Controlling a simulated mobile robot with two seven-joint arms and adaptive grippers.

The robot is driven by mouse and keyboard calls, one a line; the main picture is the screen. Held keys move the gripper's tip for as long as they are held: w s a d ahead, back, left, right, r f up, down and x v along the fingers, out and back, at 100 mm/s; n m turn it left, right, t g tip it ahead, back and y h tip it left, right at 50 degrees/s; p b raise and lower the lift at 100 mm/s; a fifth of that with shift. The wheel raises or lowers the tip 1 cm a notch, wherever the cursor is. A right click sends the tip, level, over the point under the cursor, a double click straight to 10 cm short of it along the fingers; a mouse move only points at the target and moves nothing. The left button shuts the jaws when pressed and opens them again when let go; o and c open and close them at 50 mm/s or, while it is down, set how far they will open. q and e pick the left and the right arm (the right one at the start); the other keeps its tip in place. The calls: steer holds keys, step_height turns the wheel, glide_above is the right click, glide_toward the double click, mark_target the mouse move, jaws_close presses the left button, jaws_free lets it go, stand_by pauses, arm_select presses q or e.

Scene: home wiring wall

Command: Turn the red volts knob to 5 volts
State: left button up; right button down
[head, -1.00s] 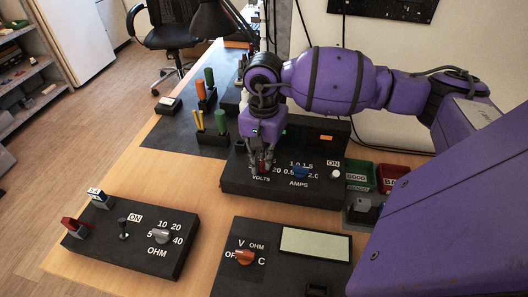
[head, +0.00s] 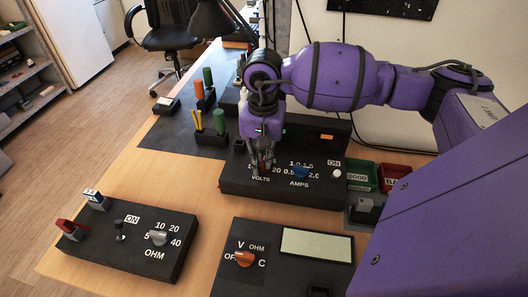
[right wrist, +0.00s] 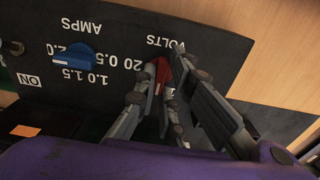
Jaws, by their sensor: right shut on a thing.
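The red volts knob (right wrist: 163,72) sits on the black power supply panel (right wrist: 115,80), beside the VOLTS label. My right gripper (right wrist: 160,88) is shut on the red knob, with one finger on each side of it. In the head view my right gripper (head: 262,165) points down at the volts dial and covers most of the knob. My left gripper is not in view.
An OHM box (head: 130,238) and an orange-knob meter (head: 285,258) lie in front. Bare table lies between them.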

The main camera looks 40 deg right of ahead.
steer(key=shift+f+n+b, duration=0.15)
steer(key=shift+n+b, duration=0.25)
steer(key=shift+n, duration=0.2)
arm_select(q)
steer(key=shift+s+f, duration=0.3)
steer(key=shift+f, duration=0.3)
arm_select(e)
steer(key=shift+n, duration=0.4)
steer(key=shift+n+b, duration=0.6)
steer(key=shift+n, duration=0.4)
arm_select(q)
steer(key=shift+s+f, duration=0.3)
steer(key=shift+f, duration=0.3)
